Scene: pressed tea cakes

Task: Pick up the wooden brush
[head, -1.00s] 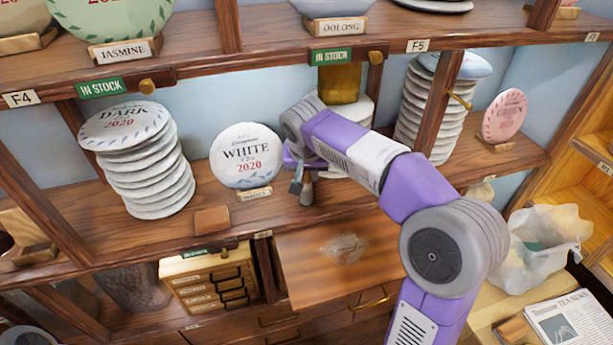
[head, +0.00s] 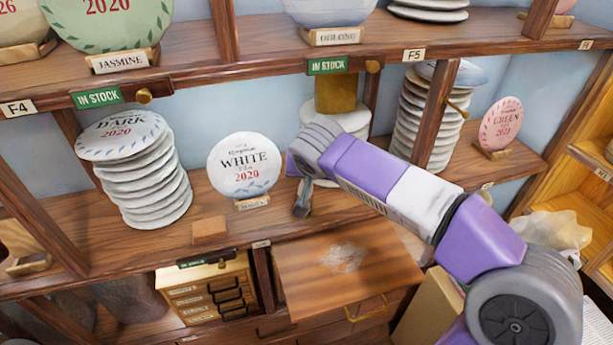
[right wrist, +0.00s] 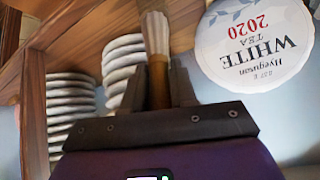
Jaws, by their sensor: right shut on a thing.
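The wooden brush (right wrist: 158,78) shows in the right wrist view, with a brown wooden handle and pale bristles (right wrist: 155,32) pointing away from the wrist. My right gripper (right wrist: 159,70) is shut on the handle, one dark finger on each side. In the head view my right gripper (head: 302,198) is at the middle shelf, just right of the white tea cake (head: 245,165). There my purple arm hides much of the gripper, and the brush is too small to make out clearly. My left gripper is not in view.
A stack of dark tea cakes (head: 140,180) stands left, another stack (head: 425,115) right behind my arm. A small brown block (head: 209,230) lies near the shelf edge. Below, a wooden surface (head: 385,265) bears a pale patch of crumbs (head: 345,254).

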